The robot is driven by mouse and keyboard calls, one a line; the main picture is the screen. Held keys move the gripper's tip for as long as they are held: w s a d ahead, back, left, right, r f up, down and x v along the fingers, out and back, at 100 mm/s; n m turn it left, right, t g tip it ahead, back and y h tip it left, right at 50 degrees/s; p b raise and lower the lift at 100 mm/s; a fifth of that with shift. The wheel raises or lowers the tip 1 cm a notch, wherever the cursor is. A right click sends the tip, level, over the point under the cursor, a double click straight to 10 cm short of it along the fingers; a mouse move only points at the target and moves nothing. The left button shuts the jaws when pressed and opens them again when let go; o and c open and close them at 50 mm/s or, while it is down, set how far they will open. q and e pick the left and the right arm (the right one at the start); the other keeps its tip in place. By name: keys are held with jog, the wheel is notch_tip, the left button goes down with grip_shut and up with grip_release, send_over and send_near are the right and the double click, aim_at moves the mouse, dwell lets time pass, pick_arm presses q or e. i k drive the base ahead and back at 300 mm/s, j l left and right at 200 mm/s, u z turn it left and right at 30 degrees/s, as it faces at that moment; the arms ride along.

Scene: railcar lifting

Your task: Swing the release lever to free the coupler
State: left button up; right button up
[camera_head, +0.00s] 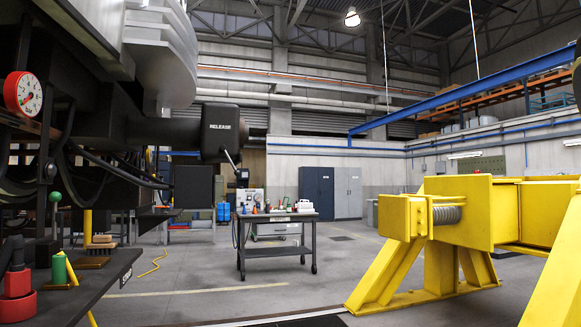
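A black coupler head (222,133) marked RELEASE sticks out to the right from the underside of the railcar in the camera_head view. A thin silver release lever (230,158) hangs from its lower edge, tilted down to the right. A dark block (242,176) shows at the lever's lower end; I cannot tell whether it is the lever's grip. I make out neither of my grippers, and nothing is seen holding the lever.
A yellow buffer stand (465,212) fills the right side. A black wheeled cart (278,218) with small items stands behind the coupler. A dark bench (95,290) with tools is at lower left. The middle floor is clear.

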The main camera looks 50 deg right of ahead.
aim_at(223, 148)
jog(key=z, duration=1.3)
jog(key=i+l+u, duration=0.1)
jog(key=i, duration=0.4)
jog(key=i+l+u, duration=0.1)
jog(key=i, duration=0.4)
jog(key=i+l+u, duration=0.1)
jog(key=i, duration=0.4)
